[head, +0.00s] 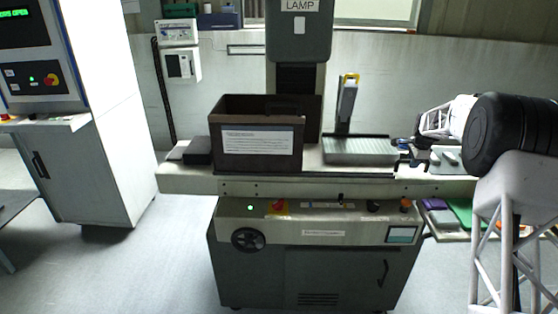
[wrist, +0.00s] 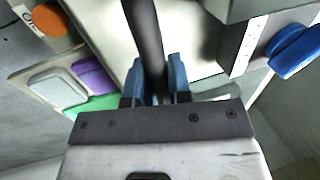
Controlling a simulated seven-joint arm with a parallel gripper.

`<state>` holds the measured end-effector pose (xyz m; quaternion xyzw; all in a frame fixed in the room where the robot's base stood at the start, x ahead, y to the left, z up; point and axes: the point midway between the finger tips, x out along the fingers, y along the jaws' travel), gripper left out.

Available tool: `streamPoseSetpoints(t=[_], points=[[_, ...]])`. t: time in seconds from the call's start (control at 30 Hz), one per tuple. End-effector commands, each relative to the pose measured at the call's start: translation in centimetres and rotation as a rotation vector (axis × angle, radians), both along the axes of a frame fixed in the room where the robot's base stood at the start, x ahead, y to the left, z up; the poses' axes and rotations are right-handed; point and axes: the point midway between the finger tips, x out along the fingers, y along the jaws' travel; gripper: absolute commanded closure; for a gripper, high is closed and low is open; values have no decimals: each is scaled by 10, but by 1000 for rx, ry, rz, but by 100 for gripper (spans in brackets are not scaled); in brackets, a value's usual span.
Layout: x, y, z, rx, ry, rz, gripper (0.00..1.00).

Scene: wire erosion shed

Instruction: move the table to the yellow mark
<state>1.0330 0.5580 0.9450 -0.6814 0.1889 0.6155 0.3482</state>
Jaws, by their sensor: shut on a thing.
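The table (head: 185,180) is the long pale slide across the dark grey machine. It carries a dark brown box and a grey ribbed block. My gripper (wrist: 155,88) has blue fingers shut on a dark rod (wrist: 146,35) in the wrist view. In the head view my gripper (head: 408,146) is at the table's right end, with its fingertips small and the rod hard to make out. A white strip with small marks (wrist: 243,48) shows in the wrist view. I cannot make out a yellow mark on it or along the table.
The brown box (head: 258,150) stands left of the ribbed block (head: 360,150). Behind the block is an upright with a yellow top (head: 350,77). A dark handwheel (head: 249,239) is on the machine front. A tray at right holds a purple item (head: 434,204). A white cabinet (head: 100,150) stands left.

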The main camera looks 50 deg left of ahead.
Motion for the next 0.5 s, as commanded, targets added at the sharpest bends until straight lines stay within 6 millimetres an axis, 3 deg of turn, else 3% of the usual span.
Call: streamPoseSetpoints(t=[0.5], points=[[12, -9, 3, 3, -6, 0, 100]])
